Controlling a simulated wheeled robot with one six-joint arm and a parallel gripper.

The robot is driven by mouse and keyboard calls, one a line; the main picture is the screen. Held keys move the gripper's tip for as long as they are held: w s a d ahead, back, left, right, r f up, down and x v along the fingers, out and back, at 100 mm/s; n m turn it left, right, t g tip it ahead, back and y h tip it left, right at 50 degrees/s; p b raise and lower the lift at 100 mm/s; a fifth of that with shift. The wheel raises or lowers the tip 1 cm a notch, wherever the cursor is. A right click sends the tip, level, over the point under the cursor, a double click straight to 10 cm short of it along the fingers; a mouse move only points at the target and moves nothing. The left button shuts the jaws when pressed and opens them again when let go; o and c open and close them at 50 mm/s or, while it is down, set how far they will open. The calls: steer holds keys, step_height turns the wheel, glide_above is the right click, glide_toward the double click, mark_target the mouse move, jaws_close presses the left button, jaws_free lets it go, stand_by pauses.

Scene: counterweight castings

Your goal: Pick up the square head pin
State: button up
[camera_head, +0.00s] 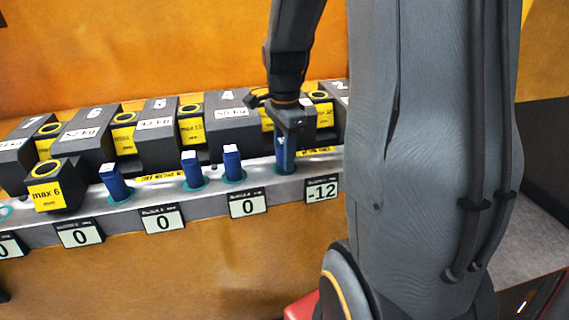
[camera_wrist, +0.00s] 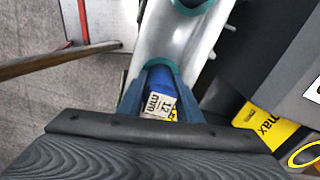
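My gripper (camera_head: 287,135) points down over the rightmost blue pin (camera_head: 285,160) in the head view, at the right end of the pin row. In the wrist view the pin (camera_wrist: 160,82) stands between my two fingers (camera_wrist: 160,105), with a white label reading "12 mm" on its head. The pin sits in a teal ring in the metal rail (camera_head: 215,187). Whether the fingers press on it is unclear. More blue pins stand to the left: a near one (camera_head: 232,163), another (camera_head: 192,170) and a far one (camera_head: 115,184). Their head shapes are hard to tell.
Dark numbered castings (camera_head: 85,135) with yellow labels line the back of the rail. A loose-looking block marked "max 6" (camera_head: 48,192) stands at the left. Displays along the front edge read 0, except one (camera_head: 322,190) reading -12. My arm hides the right side.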

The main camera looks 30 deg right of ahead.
jaws_close()
step_height(320, 180, up, 9)
steer(key=shift+r+b, duration=0.15)
steer(key=shift+b, duration=0.9)
step_height(320, 180, up, 11)
steer(key=p, duration=0.8)
steer(key=shift+p, duration=0.4)
